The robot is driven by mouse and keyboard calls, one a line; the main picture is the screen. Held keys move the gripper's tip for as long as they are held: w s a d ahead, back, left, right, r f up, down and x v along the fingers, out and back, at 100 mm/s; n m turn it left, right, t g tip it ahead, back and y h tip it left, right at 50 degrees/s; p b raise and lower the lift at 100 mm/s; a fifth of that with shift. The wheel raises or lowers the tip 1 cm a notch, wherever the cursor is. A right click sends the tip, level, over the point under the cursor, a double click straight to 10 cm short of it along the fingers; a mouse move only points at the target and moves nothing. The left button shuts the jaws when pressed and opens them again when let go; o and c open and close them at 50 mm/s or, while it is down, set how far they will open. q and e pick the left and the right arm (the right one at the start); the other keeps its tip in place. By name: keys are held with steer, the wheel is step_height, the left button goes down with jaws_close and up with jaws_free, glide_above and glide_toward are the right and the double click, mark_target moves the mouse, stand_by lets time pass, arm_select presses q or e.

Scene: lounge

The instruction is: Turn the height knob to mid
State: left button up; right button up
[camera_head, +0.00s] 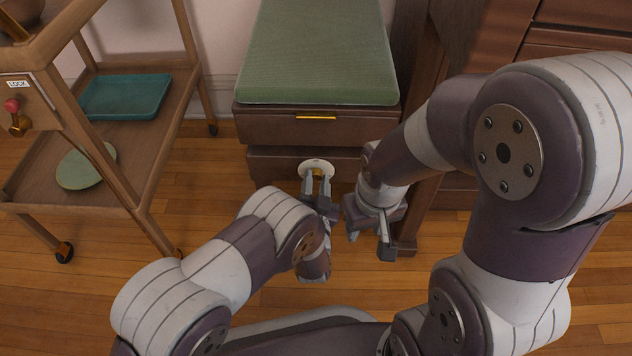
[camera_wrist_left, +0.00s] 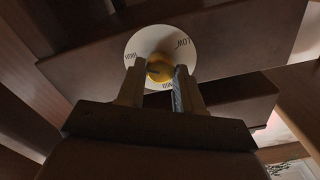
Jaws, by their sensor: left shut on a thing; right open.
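The height knob (camera_head: 317,173) is a small gold knob on a round white dial (camera_head: 316,163), on the front of the dark wooden unit under the green cushion. In the left wrist view the knob (camera_wrist_left: 160,66) sits at the centre of the dial (camera_wrist_left: 160,38). LOW is at its upper right, MID at the bottom, and the label at the left looks like HIGH. A dark mark on the knob is too small to read surely. My left gripper (camera_head: 317,184) is shut on the knob, one finger on each side. My right gripper (camera_head: 370,237) is open and empty, to the right.
The green cushion (camera_head: 318,55) tops the wooden unit (camera_head: 290,128), which has a gold handle (camera_head: 316,117). A wooden cart (camera_head: 150,150) at left holds a teal tray (camera_head: 124,97) and a green plate (camera_head: 86,167). A dark wooden leg stands beside my right gripper. Floor is clear at lower left.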

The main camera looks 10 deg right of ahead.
arm_select(q)
steer(key=n+p, duration=0.1)
steer(key=n, duration=0.2)
steer(key=shift+r, duration=0.1)
steer(key=n+p, duration=0.1)
steer(key=n, duration=0.2)
steer(key=shift+n+p, duration=0.3)
steer(key=shift+n, duration=0.1)
steer(key=n+p, duration=0.1)
steer(key=n, duration=0.2)
steer(key=shift+a+n, duration=0.1)
steer(key=shift+n, duration=0.2)
steer(key=n, duration=0.3)
steer(key=shift+n+p, duration=0.4)
steer(key=n, duration=0.4)
steer(key=shift+p, duration=0.35)
steer(key=shift+f+n+p, duration=0.2)
steer(key=shift+n+p, duration=0.15)
steer(key=shift+n, duration=2.45)
steer(key=shift+a, duration=0.1)
